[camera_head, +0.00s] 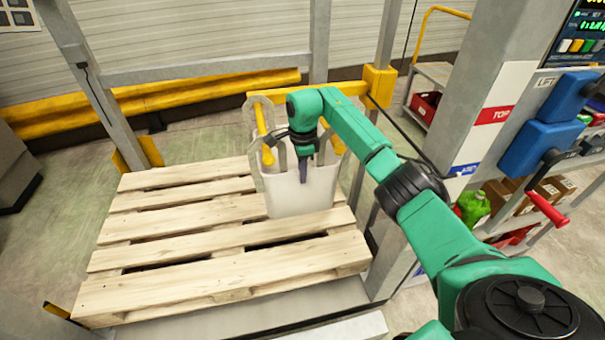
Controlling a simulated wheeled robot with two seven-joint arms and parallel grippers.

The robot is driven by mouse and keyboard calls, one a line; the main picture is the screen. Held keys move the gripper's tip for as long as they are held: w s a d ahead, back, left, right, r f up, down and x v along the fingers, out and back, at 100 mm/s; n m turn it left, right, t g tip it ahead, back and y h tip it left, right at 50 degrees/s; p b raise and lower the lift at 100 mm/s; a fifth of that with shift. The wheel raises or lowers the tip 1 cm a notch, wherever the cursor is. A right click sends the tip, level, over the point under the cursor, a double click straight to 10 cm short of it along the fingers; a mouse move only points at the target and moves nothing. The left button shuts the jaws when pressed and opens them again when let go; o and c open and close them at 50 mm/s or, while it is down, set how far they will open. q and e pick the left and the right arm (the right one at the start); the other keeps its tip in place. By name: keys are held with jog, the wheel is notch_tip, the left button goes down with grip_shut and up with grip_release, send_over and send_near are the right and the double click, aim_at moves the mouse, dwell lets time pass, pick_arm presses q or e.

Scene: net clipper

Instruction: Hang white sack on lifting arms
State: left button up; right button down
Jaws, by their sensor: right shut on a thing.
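The white sack (285,200) is upright at the back right of the wooden pallet, with light strap loops at its top. Two yellow lifting arms reach forward above it, the left lifting arm (265,133) and the right lifting arm (333,141). A strap loop stands up around the left lifting arm; whether it rests on it is unclear. My right gripper (303,170) is at the sack's near upper side, between the lifting arms, shut on part of the white sack. Its wrist and fingers hide the exact grip. My left gripper is not in view.
The wooden pallet (165,225) is bare left of the sack. Grey posts and a yellow crossbar (345,88) frame the back. A control post with blue boxes (540,145) and a red-handled lever (547,209) stands at the right, beside shelves holding a green bottle (473,207).

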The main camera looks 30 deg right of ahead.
jog(key=shift+f+b, duration=0.6)
jog(key=shift+f, duration=0.4)
jog(key=c, duration=0.9)
grip_release()
jog(key=shift+s, duration=0.1)
jog(key=shift+f, duration=0.15)
jog(key=shift+s, duration=0.1)
